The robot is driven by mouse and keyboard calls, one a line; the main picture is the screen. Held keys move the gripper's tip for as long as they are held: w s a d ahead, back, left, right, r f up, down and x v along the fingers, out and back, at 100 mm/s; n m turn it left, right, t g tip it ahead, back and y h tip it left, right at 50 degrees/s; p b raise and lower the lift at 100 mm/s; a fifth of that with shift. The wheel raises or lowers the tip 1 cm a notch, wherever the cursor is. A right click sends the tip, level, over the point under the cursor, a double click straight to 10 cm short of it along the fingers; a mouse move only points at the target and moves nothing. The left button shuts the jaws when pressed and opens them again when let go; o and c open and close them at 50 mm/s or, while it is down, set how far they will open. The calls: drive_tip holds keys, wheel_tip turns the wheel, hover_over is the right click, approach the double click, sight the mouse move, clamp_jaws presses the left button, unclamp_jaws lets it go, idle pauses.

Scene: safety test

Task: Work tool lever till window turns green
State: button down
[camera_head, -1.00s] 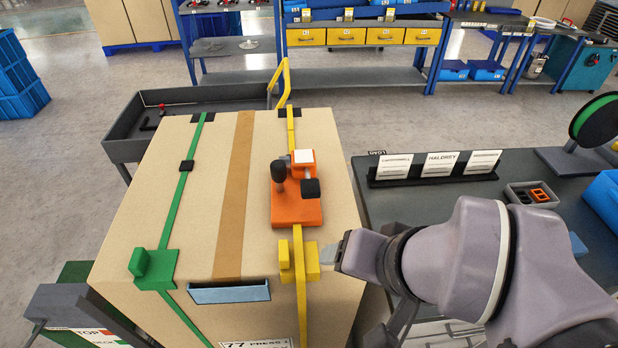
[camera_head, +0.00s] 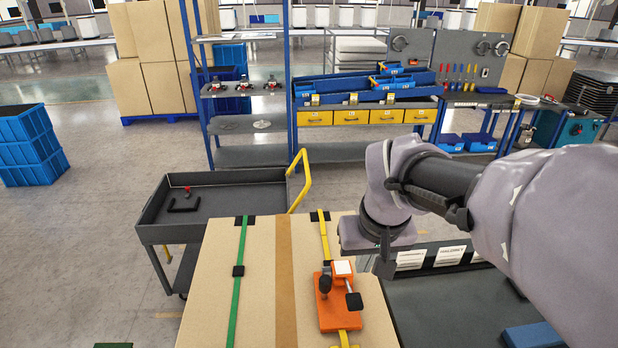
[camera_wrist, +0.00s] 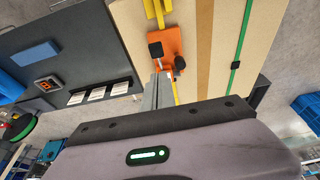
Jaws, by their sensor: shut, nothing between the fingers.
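The orange strap tool (camera_head: 338,315) sits on the yellow strap (camera_head: 323,232) on top of the large cardboard box (camera_head: 259,282). It carries a dark upright knob (camera_head: 325,284), a black-ended lever (camera_head: 354,300) and a pale, whitish square window (camera_head: 343,267), which is not green. In the wrist view the orange tool (camera_wrist: 178,46) lies just beyond my fingertips. My gripper (camera_head: 385,266) is shut and empty, pointing down near the box's far right edge, to the right of the tool and apart from it in the head view. Its fingers (camera_wrist: 158,92) also show in the wrist view.
A green strap (camera_head: 240,262) with a black clip crosses the box. A dark cart (camera_head: 215,217) with a yellow handle stands behind-left. A grey bench (camera_head: 440,310) with label cards is at right, partly behind my arm. Shelving stands further back.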

drive_tip(key=b, duration=0.4)
approach(353, 298)
drive_tip(key=x, duration=0.5)
drive_tip(key=shift+w+f, duration=0.2)
drive_tip(key=shift+w, duration=0.05)
drive_tip(key=shift+f, duration=0.55)
drive_tip(key=shift+f, duration=0.1)
